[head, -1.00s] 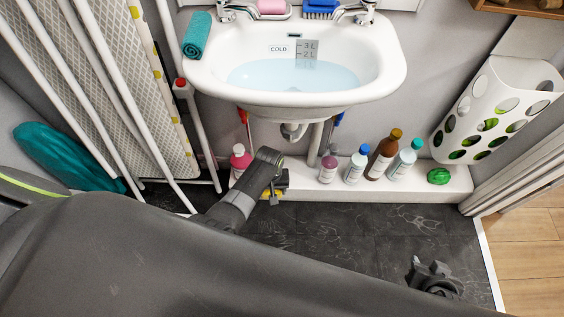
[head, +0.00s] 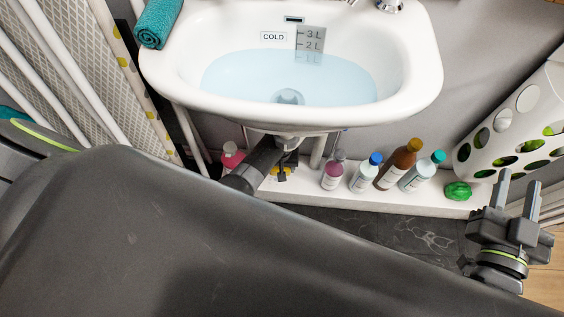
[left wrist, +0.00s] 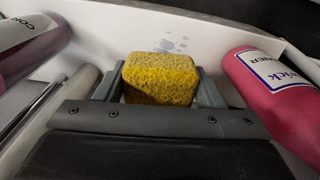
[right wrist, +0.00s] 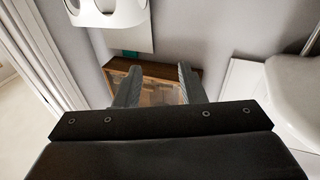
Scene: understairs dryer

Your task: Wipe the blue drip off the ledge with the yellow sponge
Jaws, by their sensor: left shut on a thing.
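The yellow sponge (left wrist: 160,78) is between the fingers of my left gripper (left wrist: 158,88) in the left wrist view. In the head view a bit of the sponge (head: 284,170) shows at my left gripper (head: 286,164), low under the sink by the white ledge (head: 400,201). The blue drip (left wrist: 172,45) shows in the left wrist view as a few pale blue-grey spots on the ledge, just beyond the sponge. I cannot tell whether the sponge touches the ledge. My right gripper (head: 516,190) is open and empty at the right, and its fingers show apart in the right wrist view.
Several bottles (head: 397,165) and a green object (head: 457,191) line the ledge. The water-filled sink (head: 290,75) hangs above. A white basket (head: 515,125) is at the right.

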